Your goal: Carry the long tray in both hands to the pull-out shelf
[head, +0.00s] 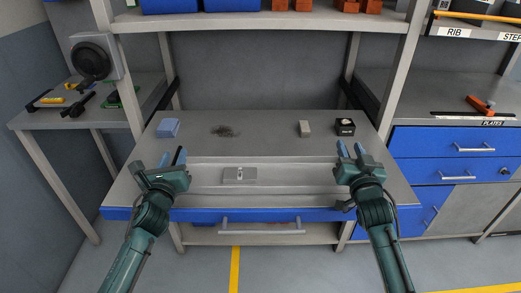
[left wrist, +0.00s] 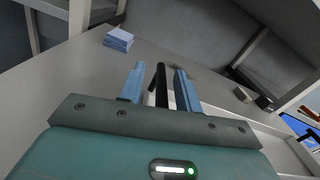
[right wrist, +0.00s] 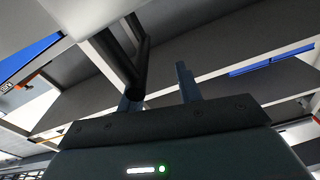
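The long tray (head: 300,176) is a pale grey trough across the front of the workbench, between my two grippers. My left gripper (head: 172,157) is at its left end. In the left wrist view its blue fingers stand apart on either side of a black bar (left wrist: 160,85), with small gaps visible. My right gripper (head: 351,150) is at the right end. In the right wrist view its fingers are apart; a dark bar (right wrist: 126,65) overlaps the left finger, so contact is unclear. A grey shelf with a handle (head: 262,232), possibly the pull-out shelf, is below the blue bench edge.
A small metal piece (head: 239,174) appears within the tray. Behind it on the bench (head: 270,145) are a blue block (head: 168,127), dark filings (head: 225,131), a grey block (head: 304,128) and a black box (head: 345,127). Bench uprights stand on both sides. Blue drawers (head: 455,145) are at right.

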